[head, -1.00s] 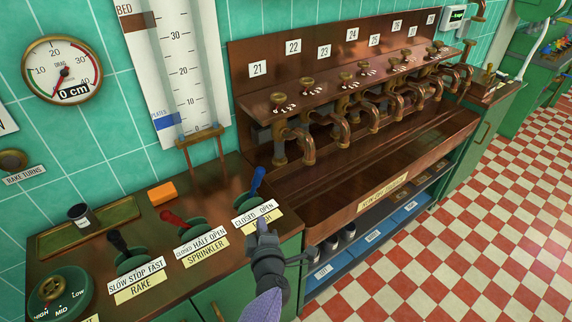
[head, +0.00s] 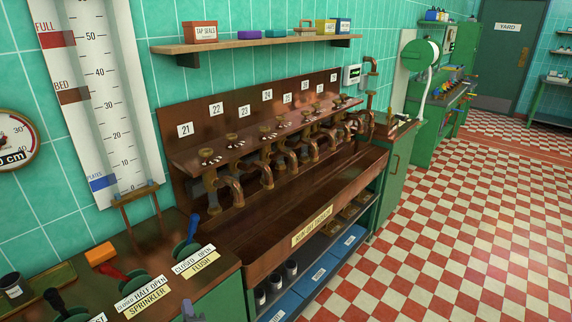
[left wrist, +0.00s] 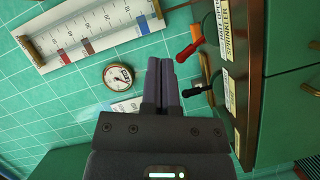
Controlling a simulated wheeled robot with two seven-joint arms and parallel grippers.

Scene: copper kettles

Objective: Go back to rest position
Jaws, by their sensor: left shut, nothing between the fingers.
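My left gripper (head: 190,310) shows only as a tip at the bottom edge of the head view, below the FLUSH label. In the left wrist view my left gripper (left wrist: 161,62) is shut, its two dark fingers together and empty, in front of the tiled wall and beside the counter. The blue-handled FLUSH lever (head: 191,230) stands on the counter, apart from the gripper. The red SPRINKLER lever (head: 115,275) and a black lever (head: 58,302) stand to its left; the red lever (left wrist: 186,53) also shows in the left wrist view. My right gripper is not in view.
The counter (head: 225,262) carries an orange block (head: 99,254) and a dark cup (head: 11,284). A copper trough (head: 300,215) with several taps runs along the wall. A shelf (head: 255,43) hangs above. The checkered floor (head: 450,220) to the right is clear.

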